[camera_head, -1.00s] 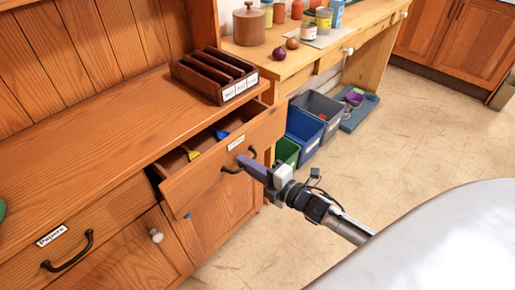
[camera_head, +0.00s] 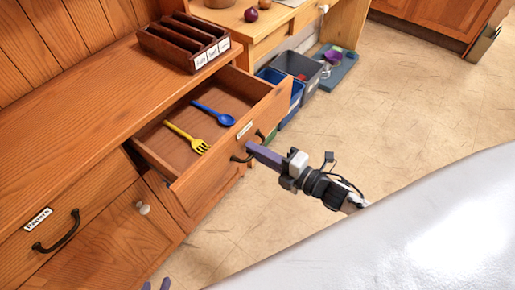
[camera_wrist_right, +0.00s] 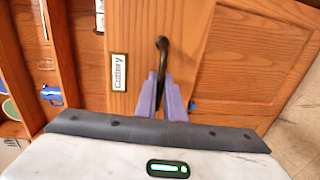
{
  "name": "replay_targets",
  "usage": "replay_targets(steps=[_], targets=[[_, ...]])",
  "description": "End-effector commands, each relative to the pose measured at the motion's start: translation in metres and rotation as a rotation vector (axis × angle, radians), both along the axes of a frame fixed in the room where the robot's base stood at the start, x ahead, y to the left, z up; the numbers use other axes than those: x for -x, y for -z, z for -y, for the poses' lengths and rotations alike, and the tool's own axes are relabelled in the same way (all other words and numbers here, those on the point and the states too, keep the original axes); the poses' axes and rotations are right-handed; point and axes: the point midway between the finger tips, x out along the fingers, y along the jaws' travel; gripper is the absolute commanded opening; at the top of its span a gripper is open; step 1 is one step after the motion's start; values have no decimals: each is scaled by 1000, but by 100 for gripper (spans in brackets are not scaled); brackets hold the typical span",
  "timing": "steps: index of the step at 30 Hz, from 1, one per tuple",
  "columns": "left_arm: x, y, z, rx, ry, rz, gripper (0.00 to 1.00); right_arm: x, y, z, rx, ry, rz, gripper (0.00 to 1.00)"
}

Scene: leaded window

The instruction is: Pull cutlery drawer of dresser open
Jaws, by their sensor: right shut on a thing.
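The cutlery drawer (camera_head: 211,172) of the wooden dresser (camera_head: 75,120) stands well open, with a yellow fork (camera_head: 188,139) and a blue spoon (camera_head: 215,114) inside. Its front bears a "Cutlery" label (camera_wrist_right: 119,72) and a dark handle (camera_wrist_right: 162,48). My right gripper (camera_head: 254,151) is shut on this handle in front of the drawer; its purple fingers (camera_wrist_right: 163,95) close around the handle's near end in the wrist view. Only the purple fingertips of my left gripper (camera_head: 156,285) show at the bottom edge, apart from each other and with nothing between them.
A dark divided box (camera_head: 184,42) with labels sits on the dresser top. The "Papers" drawer (camera_head: 50,222) is shut at the left. Grey and blue bins (camera_head: 308,70) stand beyond the open drawer. Floor is clear to the right. A pale smooth surface (camera_head: 400,240) fills the lower right.

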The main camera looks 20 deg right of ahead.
Motion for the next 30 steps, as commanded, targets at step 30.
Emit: replay_targets(steps=[30], targets=[[2,2,1,0,2,-5,31,70,-6,36,1,1,-4,27]])
